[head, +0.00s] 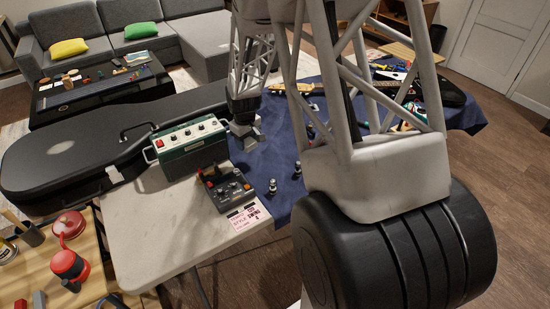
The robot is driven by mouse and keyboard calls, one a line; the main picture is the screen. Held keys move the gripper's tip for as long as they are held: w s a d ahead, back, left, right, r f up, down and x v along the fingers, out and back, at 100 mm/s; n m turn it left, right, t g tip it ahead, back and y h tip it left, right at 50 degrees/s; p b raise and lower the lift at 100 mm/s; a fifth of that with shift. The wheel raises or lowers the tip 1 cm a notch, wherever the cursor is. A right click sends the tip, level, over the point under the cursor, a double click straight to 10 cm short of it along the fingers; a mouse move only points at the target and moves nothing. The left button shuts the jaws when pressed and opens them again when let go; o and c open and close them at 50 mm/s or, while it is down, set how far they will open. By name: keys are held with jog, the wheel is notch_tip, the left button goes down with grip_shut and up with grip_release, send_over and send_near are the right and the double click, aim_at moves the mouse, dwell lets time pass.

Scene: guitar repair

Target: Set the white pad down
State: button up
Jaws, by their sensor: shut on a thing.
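My gripper (246,122) is small in the head view, pointing down over the blue cloth near the table's middle, just right of the green-and-white amplifier box. It is shut on a pale grey-white piece, which I take to be the white pad (245,142). The pad's outline is hard to separate from the fingers, and I cannot tell whether its underside touches the cloth.
The blue cloth (262,178) bears several small metal-topped items. A dark multi-knob pedal (226,188) and a pink-and-white card (244,216) lie left of it, beside the amplifier box (188,148). A guitar (443,92) lies at the right. My arm hides much of the cloth.

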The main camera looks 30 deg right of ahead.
jog(key=s+d+r+m, duration=0.1)
jog(key=s+d+m, duration=0.1)
jog(key=d, duration=0.8)
jog(key=shift+d, duration=0.2)
jog(key=shift+s, duration=0.1)
send_over(275, 157)
jog(key=shift+s+f, duration=0.1)
jog(key=shift+f, duration=3.05)
jog(key=shift+f, duration=0.1)
jog(key=shift+f, duration=1.75)
jog(key=shift+f, duration=0.1)
jog(key=o, duration=1)
